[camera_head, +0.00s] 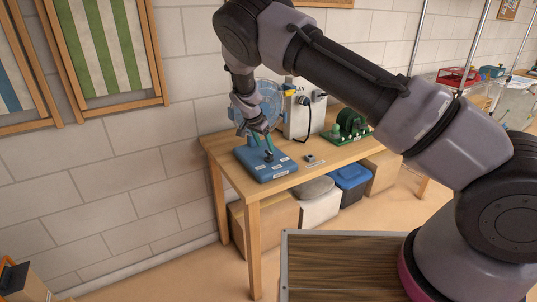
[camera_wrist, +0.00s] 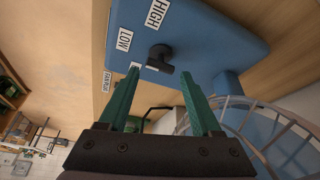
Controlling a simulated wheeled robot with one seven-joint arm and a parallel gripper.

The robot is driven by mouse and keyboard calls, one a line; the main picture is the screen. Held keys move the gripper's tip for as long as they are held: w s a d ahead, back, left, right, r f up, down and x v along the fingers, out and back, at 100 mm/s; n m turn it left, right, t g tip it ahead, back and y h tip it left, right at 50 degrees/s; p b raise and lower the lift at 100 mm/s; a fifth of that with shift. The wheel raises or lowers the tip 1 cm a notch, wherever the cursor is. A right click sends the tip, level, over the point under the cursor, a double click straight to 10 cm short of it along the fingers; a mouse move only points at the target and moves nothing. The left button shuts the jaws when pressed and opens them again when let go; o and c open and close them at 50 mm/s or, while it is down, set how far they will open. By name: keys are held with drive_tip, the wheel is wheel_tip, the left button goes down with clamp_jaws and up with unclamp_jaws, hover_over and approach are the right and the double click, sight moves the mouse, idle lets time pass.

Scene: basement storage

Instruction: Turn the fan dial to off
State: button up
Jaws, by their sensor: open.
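The fan stands at the left end of a wooden table. It has a blue base (camera_head: 257,168) and a round wire cage (camera_head: 270,98) behind my arm. The small black dial (camera_head: 269,156) stands on top of the base. In the wrist view the dial (camera_wrist: 160,54) sits beside white labels reading LOW (camera_wrist: 124,40) and HIGH (camera_wrist: 157,14). Another label is partly hidden by a finger; I cannot tell the dial's setting. My gripper (camera_wrist: 160,74) is open, its two green fingers apart and empty. The fingertips are close to the dial, which shows between and just beyond them.
Bins (camera_head: 349,182) and cardboard boxes stand underneath.

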sight(269, 153)
drive_tip(key=x, duration=0.5)
drive_tip(key=shift+w+f, duration=0.1)
drive_tip(key=shift+f, duration=0.15)
drive_tip(key=c, duration=1)
drive_tip(key=n, duration=0.2)
drive_tip(key=n+y, duration=0.1)
drive_tip(key=n, duration=0.1)
drive_tip(key=n+y, duration=0.1)
drive_tip(key=n, duration=0.1)
drive_tip(key=shift+d+t, duration=0.25)
drive_tip(key=shift+t, duration=0.15)
drive_tip(key=n+y, duration=0.1)
drive_tip(key=n, duration=0.2)
drive_tip(key=n+y, duration=0.1)
drive_tip(key=n, duration=0.1)
drive_tip(key=shift+d+n+y, duration=0.1)
drive_tip(key=shift+n+y, duration=0.2)
drive_tip(key=shift+n, duration=0.1)
